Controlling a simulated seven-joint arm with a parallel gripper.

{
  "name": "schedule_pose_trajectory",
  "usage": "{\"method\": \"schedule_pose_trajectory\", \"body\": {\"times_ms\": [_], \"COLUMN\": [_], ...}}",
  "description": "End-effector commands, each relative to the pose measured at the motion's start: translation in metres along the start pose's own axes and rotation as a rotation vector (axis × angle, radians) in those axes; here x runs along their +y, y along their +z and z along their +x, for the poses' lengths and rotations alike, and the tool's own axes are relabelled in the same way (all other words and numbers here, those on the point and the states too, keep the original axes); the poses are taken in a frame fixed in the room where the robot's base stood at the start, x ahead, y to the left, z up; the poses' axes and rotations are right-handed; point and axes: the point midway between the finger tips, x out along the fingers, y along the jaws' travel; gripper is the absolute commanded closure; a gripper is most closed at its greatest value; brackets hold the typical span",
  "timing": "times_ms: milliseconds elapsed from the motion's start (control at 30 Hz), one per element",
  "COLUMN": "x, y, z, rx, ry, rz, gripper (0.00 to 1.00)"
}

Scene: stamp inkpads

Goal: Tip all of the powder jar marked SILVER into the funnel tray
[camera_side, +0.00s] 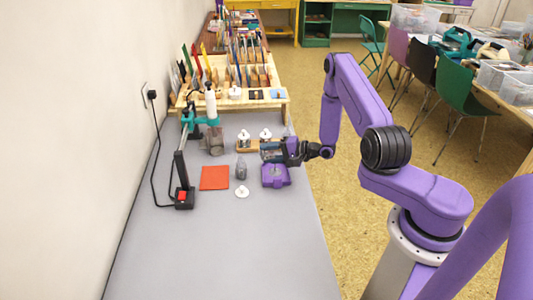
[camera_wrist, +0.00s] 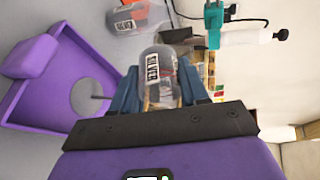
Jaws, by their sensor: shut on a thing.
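My gripper (camera_side: 272,151) is shut on a clear jar (camera_wrist: 160,68) whose label reads SILVER. Its blue fingers flank the jar in the wrist view. The side view mostly hides the jar behind the fingers. I cannot tell how much powder is in it. The purple funnel tray (camera_side: 276,180) lies on the grey table, just in front of my gripper in the side view. In the wrist view, the funnel tray (camera_wrist: 88,62) shows at left with a round opening, apart from the jar.
Another clear jar (camera_side: 241,168) stands near a white lid (camera_side: 242,192) and a red-orange square (camera_side: 214,178). The table's front is clear.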

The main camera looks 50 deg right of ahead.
Motion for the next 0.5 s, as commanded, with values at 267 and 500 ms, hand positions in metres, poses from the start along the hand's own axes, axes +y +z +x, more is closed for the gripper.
{"method": "schedule_pose_trajectory", "body": {"times_ms": [267, 500], "x": [-0.0004, -0.0005], "y": [0.0, -0.0001], "z": [-0.0012, -0.0016], "rx": [-0.012, -0.015], "ry": [-0.064, -0.086], "rz": [0.027, 0.037], "gripper": [0.88, 0.88]}}
